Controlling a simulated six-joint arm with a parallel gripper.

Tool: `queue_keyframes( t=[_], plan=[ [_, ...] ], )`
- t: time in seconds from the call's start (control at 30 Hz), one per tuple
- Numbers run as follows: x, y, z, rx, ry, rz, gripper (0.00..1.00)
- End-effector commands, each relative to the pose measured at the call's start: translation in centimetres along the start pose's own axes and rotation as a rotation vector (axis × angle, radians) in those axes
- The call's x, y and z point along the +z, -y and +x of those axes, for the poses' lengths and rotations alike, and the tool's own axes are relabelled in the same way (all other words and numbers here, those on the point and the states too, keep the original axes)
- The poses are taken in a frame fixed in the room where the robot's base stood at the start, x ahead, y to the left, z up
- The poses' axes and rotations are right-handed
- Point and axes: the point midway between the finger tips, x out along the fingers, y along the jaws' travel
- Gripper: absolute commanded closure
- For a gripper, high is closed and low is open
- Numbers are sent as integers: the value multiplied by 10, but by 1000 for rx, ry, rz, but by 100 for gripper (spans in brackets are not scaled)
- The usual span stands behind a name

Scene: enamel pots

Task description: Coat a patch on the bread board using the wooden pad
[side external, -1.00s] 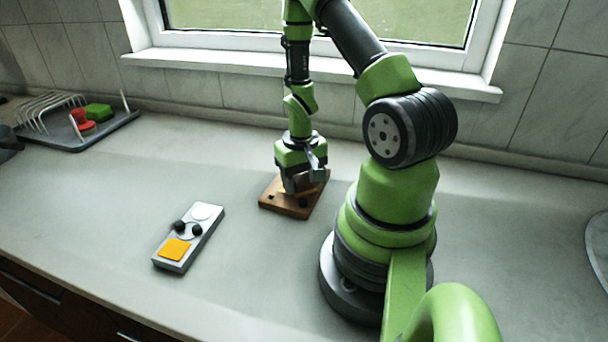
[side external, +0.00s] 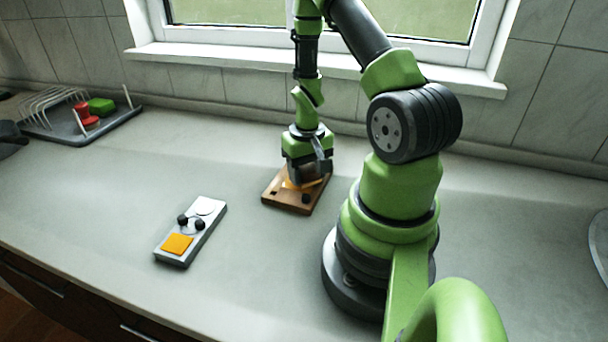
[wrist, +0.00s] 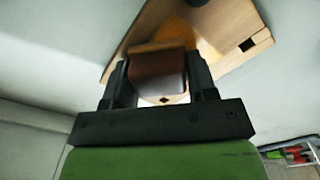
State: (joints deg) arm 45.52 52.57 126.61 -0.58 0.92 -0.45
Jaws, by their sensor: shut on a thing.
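My gripper (wrist: 158,84) is shut on the wooden pad (wrist: 157,72), a brown block between the two dark fingers in the wrist view. The bread board (wrist: 225,22) lies beneath, with orange colour (wrist: 186,38) beside the pad. In the side external view my gripper (side external: 309,175) is low over the brown bread board (side external: 279,199), and the orange colour (side external: 297,185) shows just under it. The pad is mostly hidden by the fingers there. I cannot tell whether the pad touches the board.
A grey-white tray (side external: 205,233) with an orange square (side external: 177,243), a white disc and dark round knobs lies at the left. A dish rack (side external: 68,131) with red and green items stands at the far left. The counter between is clear.

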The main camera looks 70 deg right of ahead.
Motion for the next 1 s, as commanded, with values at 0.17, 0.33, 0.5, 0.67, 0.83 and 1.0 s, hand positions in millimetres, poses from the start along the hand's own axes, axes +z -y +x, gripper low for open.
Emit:
queue_keyframes(
  t=[0.17, 0.33, 0.5, 0.67, 0.83, 1.0],
  plan=[
    [-1, -1, 1, 0, -2, -1, 74],
    [-1, -1, -2, 0, -3, -1, 74],
    [-1, 0, -20, 0, -5, 0, 74],
    [-1, 0, -37, 0, -5, -1, 74],
    [-1, 0, -53, 0, -5, -1, 74],
    [0, 0, -60, 0, -1, -2, 74]
  ],
)
